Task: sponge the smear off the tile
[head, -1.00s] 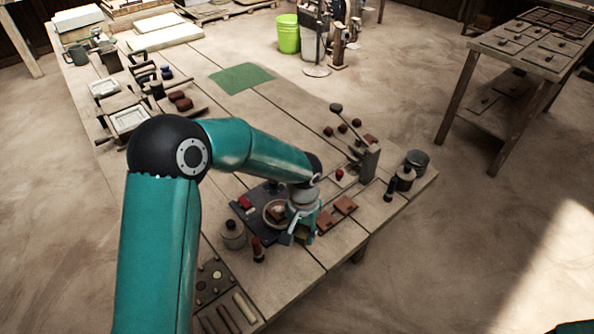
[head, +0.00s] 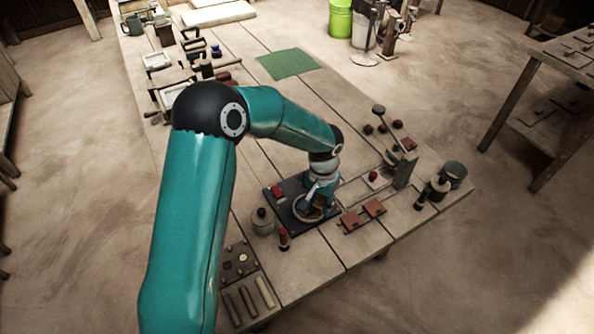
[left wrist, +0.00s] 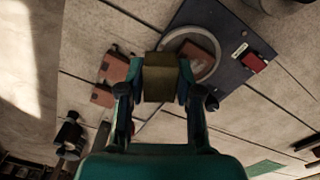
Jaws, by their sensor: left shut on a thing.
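My left gripper (head: 318,200) is above the round ring (head: 297,213) on the dark board and hides part of it. In the left wrist view the gripper (left wrist: 164,85) is shut on an olive-brown block, the sponge (left wrist: 165,72). A reddish-brown tile (left wrist: 196,52) lies inside the pale ring, partly hidden behind the sponge. My right gripper is out of view.
A red block (left wrist: 254,63) sits on the dark board (left wrist: 222,22). Two brown tiles (head: 352,220) (head: 374,208) lie right of it. A lidded pot (head: 262,221) and red-topped bottle (head: 284,239) stand at its near left. A lever press (head: 404,170) stands to the right.

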